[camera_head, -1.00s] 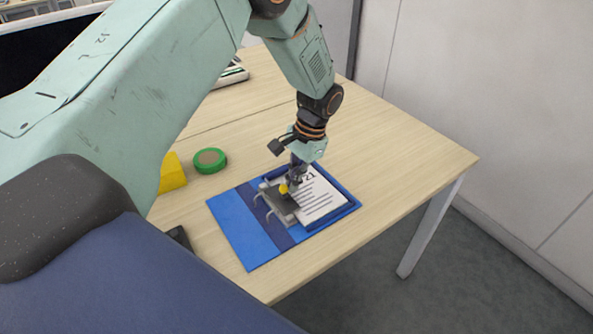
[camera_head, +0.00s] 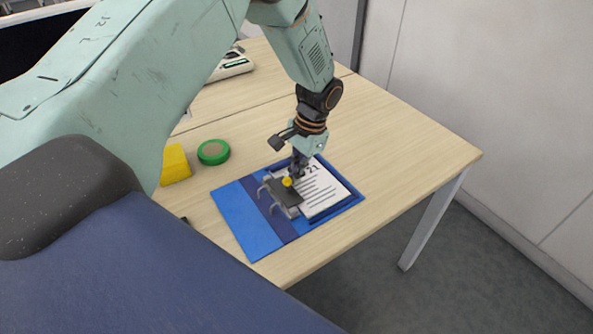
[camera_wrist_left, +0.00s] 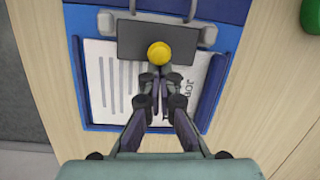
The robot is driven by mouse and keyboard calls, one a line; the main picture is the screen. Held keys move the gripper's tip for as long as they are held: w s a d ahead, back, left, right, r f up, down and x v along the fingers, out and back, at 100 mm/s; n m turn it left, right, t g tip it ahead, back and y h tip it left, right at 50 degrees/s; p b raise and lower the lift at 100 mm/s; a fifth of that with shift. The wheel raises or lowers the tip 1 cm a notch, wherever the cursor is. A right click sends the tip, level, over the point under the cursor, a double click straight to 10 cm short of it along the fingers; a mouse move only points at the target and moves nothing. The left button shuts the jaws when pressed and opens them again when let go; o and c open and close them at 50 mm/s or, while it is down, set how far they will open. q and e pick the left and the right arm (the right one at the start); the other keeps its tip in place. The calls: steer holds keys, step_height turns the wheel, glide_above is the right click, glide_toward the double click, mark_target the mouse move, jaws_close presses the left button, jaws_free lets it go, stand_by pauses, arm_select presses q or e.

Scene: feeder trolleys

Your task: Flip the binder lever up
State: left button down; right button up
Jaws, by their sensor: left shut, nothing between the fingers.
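An open blue binder (camera_head: 236,221) lies on the wooden table, with printed sheets (camera_head: 323,190) on its right side. Its grey metal ring mechanism (camera_head: 291,211) has a dark plate and a round yellow knob (camera_head: 287,183). In the left wrist view the yellow knob (camera_wrist_left: 159,53) sits at the lower edge of the dark plate (camera_wrist_left: 132,40). My left gripper (camera_head: 294,175) is shut and empty, low over the sheets beside the knob. In the left wrist view its fingertips (camera_wrist_left: 160,76) are just below the knob; I cannot tell whether they touch it. My right gripper is not in view.
A green tape roll (camera_head: 213,152) and a yellow block (camera_head: 175,165) stand left of the binder. A pale device (camera_head: 232,66) lies farther back, partly behind my arm. The table (camera_head: 400,155) is clear to the binder's right.

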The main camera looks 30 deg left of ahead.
arm_select(q)
steer(key=shift+s+r+t+p, duration=0.1)
steer(key=shift+t+p, duration=0.2)
steer(key=shift+p, duration=0.15)
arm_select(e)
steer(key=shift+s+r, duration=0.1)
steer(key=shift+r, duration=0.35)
